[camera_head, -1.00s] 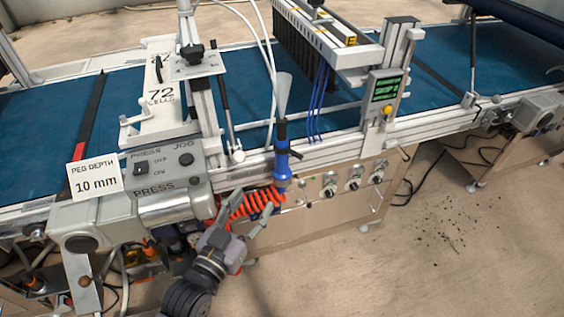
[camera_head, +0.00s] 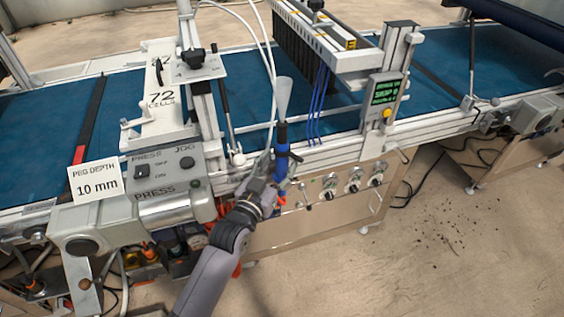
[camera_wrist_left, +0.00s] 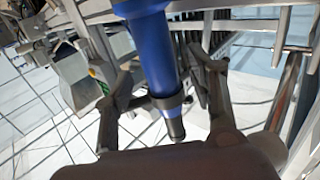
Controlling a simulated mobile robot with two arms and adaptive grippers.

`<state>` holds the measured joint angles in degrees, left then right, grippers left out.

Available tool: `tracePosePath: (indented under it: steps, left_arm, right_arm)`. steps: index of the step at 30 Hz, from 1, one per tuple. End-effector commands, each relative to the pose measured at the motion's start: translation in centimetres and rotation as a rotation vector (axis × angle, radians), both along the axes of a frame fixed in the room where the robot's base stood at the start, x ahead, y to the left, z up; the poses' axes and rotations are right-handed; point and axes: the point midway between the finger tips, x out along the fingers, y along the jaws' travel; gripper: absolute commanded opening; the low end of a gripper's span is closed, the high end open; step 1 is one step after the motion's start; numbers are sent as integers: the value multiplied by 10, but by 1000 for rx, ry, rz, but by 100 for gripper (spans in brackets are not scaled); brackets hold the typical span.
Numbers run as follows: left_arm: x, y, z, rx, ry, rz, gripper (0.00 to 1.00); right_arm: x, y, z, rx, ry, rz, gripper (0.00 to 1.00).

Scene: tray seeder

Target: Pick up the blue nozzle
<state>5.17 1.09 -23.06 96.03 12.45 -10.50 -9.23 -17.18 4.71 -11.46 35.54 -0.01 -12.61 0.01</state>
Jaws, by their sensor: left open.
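The blue nozzle (camera_head: 282,148) stands upright at the front rail of the machine, with a blue body and a pale grey cone on top. It also shows in the left wrist view (camera_wrist_left: 153,52), with a dark ring and a dark narrow end at its lower part. My left gripper (camera_head: 278,180) is at the nozzle's lower part. In the left wrist view my left gripper (camera_wrist_left: 163,75) is open, with one finger on each side of the nozzle. Whether a finger touches it I cannot tell. My right gripper is not in view.
A blue conveyor belt (camera_head: 440,68) runs behind the nozzle. The press control box (camera_head: 165,170) and a "PEG DEPTH 10 mm" sign (camera_head: 96,181) are to the left. A post with a green display (camera_head: 385,88) and panel knobs (camera_head: 353,185) are to the right. Hoses hang close behind the nozzle.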

Motion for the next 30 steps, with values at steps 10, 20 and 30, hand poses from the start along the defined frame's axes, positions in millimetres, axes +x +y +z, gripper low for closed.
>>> tracePosePath:
  steps: [10, 20, 30]
  left_arm:
    - [24, -10, -1, -1, 0, 2, 52]
    - [23, -10, -1, 0, 0, 2, 37]
    - [23, -10, -1, 0, 0, 2, 14]
  right_arm:
    - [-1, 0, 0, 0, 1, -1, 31]
    - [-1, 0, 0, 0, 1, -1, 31]
    - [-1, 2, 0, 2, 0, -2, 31]
